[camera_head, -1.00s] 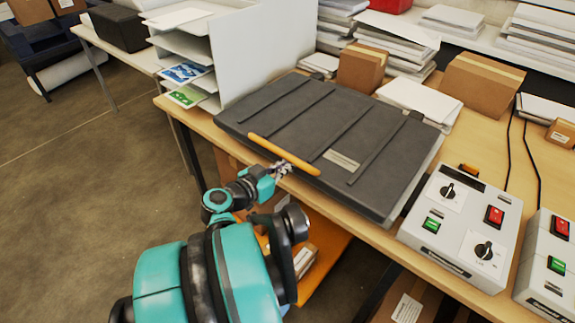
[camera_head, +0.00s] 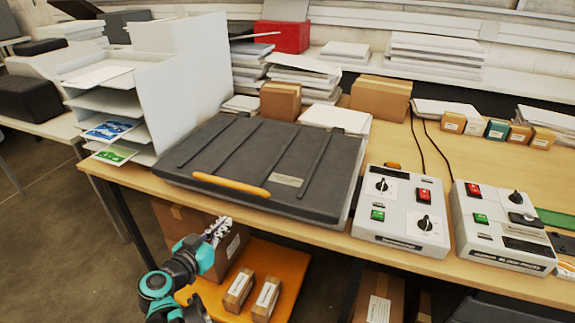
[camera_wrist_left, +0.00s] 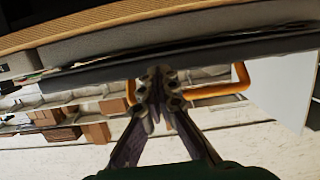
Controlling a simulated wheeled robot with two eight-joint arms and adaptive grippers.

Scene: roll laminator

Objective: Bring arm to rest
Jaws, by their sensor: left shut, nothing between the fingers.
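My left gripper (camera_head: 217,231) is shut and empty. In the head view it appears in front of the table's front edge, below and apart from the orange handle (camera_head: 231,185) of the dark grey flat lid (camera_head: 262,160). My teal and black left arm (camera_head: 160,280) comes up from the bottom left. In the left wrist view the gripper fingers (camera_wrist_left: 160,88) are together, with the orange handle (camera_wrist_left: 238,80) seen beyond them. My right gripper is not in view.
Two control boxes (camera_head: 404,232) with knobs and buttons stand right of the lid on the wooden table (camera_head: 130,180). A white paper rack (camera_head: 195,80) stands left. Small cartons (camera_head: 239,290) lie on an orange shelf below. Open floor (camera_head: 50,230) is at left.

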